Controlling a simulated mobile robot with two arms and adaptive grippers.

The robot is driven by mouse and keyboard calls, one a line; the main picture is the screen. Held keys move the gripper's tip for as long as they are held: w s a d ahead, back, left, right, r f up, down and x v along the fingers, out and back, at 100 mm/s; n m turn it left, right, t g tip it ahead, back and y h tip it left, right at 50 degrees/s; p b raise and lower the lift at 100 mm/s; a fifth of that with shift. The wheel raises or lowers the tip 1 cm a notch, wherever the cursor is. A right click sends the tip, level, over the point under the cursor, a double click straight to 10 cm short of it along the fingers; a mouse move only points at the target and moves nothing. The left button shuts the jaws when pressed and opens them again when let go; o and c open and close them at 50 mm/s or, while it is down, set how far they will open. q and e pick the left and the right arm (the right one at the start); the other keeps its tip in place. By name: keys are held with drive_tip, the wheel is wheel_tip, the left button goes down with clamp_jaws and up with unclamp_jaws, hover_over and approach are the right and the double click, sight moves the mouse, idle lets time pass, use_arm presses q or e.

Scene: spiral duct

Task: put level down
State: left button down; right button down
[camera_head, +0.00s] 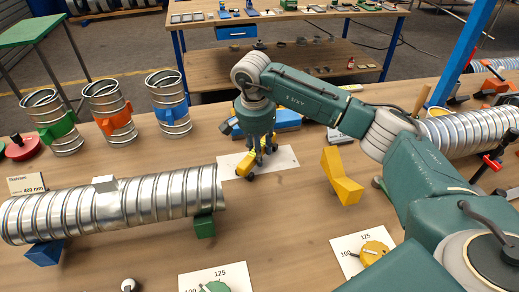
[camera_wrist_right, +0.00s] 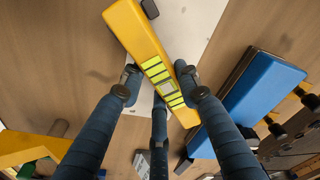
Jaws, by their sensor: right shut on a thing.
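My right gripper (camera_head: 258,158) points down over the middle of the bench, with its fingers closed around a yellow level (camera_head: 239,166). In the right wrist view, the level (camera_wrist_right: 140,38) lies slantwise between the fingertips (camera_wrist_right: 160,92), with its green-yellow vial windows facing up. A white sheet (camera_head: 285,158) is under the level; it also shows in the wrist view (camera_wrist_right: 190,22). I cannot tell whether the level touches the sheet. My left gripper is not in view.
A blue tool (camera_head: 283,119) lies just behind the gripper. A yellow angled block (camera_head: 341,178) stands to the right. A long spiral duct (camera_head: 130,203) rests on blocks at the left. Several short ducts (camera_head: 110,110) stand behind it.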

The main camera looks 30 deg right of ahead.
drive_tip(key=c, duration=1.7)
unclamp_jaws()
drive_tip(key=shift+f, duration=0.15)
drive_tip(key=o, duration=0.4)
drive_tip(key=shift+o, duration=0.2)
drive_tip(key=shift+r, duration=0.2)
drive_tip(key=shift+a+r, duration=0.1)
drive_tip(key=shift+r, duration=0.2)
wheel_tip(320, 180, up, 11)
drive_tip(key=a+b, duration=0.1)
drive_tip(key=b, duration=0.1)
drive_tip(key=shift+s+r+b, duration=0.15)
drive_tip(key=shift+s+b, duration=0.2)
drive_tip(key=shift+s, duration=0.05)
drive_tip(key=shift+a, duration=0.1)
